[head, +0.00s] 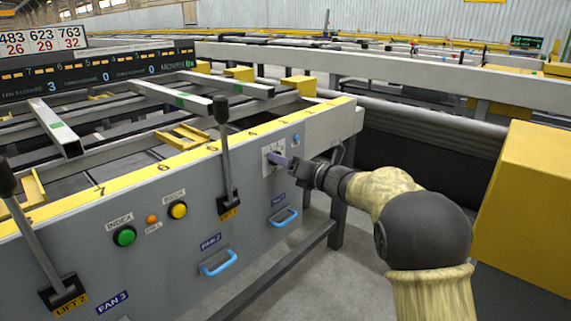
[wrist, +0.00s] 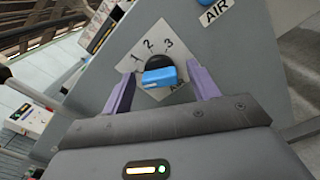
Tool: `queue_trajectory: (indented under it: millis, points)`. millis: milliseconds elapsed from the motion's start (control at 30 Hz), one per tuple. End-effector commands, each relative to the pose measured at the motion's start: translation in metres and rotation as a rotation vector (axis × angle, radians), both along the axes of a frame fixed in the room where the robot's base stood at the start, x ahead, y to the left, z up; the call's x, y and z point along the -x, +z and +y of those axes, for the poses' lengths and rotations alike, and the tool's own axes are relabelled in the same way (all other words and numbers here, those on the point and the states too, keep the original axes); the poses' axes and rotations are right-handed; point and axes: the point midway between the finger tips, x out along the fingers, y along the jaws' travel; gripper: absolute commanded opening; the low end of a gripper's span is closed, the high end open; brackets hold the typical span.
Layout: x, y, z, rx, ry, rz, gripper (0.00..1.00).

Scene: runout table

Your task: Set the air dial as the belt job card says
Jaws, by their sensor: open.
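The air dial shows in the wrist view as a blue bar knob (wrist: 160,77) on a black hub, on a pale plate marked 1, 2, 3 (wrist: 149,46). Its pointer setting is not clear. I cannot make out a belt job card.
The grey panel carries lift levers (head: 225,150), a green button (head: 124,237), a yellow button (head: 179,210) and blue fan handles (head: 218,262). A number board (head: 42,42) stands at upper left. A yellow box (head: 525,210) is at right. Floor is clear below the dial.

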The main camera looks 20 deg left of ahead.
Motion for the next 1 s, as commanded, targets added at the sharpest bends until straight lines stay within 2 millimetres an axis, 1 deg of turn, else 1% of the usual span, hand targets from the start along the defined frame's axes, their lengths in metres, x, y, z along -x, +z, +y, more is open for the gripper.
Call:
queue_trajectory:
  millis: [167, 200, 267, 400, 433, 767, 1000]
  points:
    - [0.0001, 0.0003, 0.0001, 0.000, 0.000, 0.000, 0.60]
    - [0.0001, 0.0004, -0.0001, 0.000, 0.000, 0.000, 0.58]
    - [0.0002, 0.0004, -0.0001, 0.000, 0.000, 0.000, 0.46]
    - [0.0001, 0.0003, -0.0004, 0.000, 0.000, 0.000, 0.19]
    - [0.0001, 0.0003, -0.0004, 0.000, 0.000, 0.000, 0.15]
    - [-0.0006, 0.0011, -0.0011, -0.010, -0.002, 0.025, 0.15]
    - [-0.0016, 0.0026, -0.0022, -0.048, -0.004, 0.115, 0.15]
